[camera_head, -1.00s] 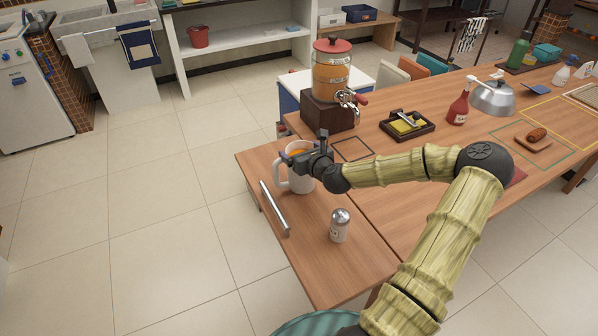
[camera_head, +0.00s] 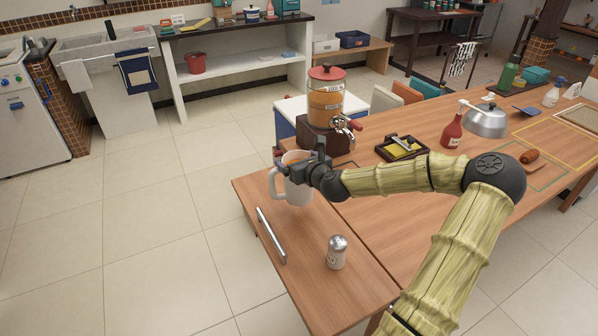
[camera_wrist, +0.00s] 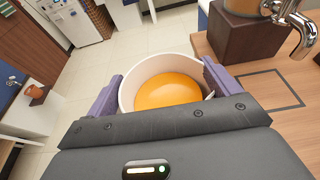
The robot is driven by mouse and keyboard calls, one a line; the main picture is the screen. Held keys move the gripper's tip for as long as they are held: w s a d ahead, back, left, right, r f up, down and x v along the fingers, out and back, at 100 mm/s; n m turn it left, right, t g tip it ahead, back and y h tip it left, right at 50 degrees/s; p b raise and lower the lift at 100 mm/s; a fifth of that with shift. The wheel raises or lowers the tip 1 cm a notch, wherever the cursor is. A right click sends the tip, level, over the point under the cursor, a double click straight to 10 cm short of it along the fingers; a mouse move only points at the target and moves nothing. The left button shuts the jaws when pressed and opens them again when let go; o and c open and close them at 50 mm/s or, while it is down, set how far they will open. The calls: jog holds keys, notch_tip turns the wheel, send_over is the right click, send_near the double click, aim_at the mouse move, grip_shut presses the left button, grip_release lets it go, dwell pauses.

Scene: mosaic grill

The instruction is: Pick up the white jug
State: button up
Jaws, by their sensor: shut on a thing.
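The white jug (camera_head: 298,190) is upright, with its handle on the left and orange liquid inside. My gripper (camera_head: 297,163) is shut on its upper part. The jug appears held a little above the near left part of the wooden table (camera_head: 345,290). In the wrist view the jug's round rim (camera_wrist: 126,92) sits between the two purple fingers of my gripper (camera_wrist: 160,85), one on each side. The jug's lower body is hidden there.
A drink dispenser (camera_head: 325,105) with a metal tap stands behind the jug. A salt shaker (camera_head: 337,252) and a metal bar handle (camera_head: 271,235) are at the front. Open floor lies left.

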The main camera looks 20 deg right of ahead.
jog(key=shift+r, duration=2)
